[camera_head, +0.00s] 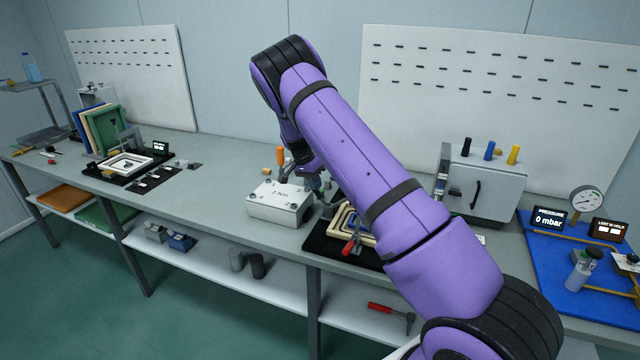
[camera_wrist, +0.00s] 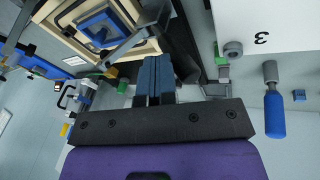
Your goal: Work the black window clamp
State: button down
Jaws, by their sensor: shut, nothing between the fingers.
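A layered frame fixture with cream and dark rims (camera_head: 345,220) sits on a black base (camera_head: 322,243) at mid-bench, partly behind my arm. A red-handled clamp (camera_head: 349,246) stands at its front edge. In the wrist view the fixture (camera_wrist: 127,16) is at top left, with a blue square inside and a grey bar (camera_wrist: 124,48) across its corner. I cannot tell for sure which part is the black window clamp. My gripper (camera_wrist: 157,62) is shut and empty, its blue-grey fingers pointing at the dark area beside the fixture's corner. In the head view my arm mostly hides it.
A white box (camera_head: 280,203) stands left of the fixture; an orange-handled tool (camera_head: 280,157) is behind it. A grey cabinet (camera_head: 497,188) and a blue gauge board (camera_head: 560,275) are at right. Another fixture (camera_head: 128,164) is at left. Bare bench lies between it and the box.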

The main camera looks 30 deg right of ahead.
jog(key=shift+w+a+f+g+h, duration=0.5)
jog(key=shift+w+a+f+g, duration=0.15)
jog(key=shift+w+f, duration=0.2)
jog(key=shift+w+a+f+g+h, duration=0.5)
jog(key=shift+w+a+f+g, duration=0.15)
jog(key=shift+w+f, duration=0.2)
jog(key=shift+s, duration=0.1)
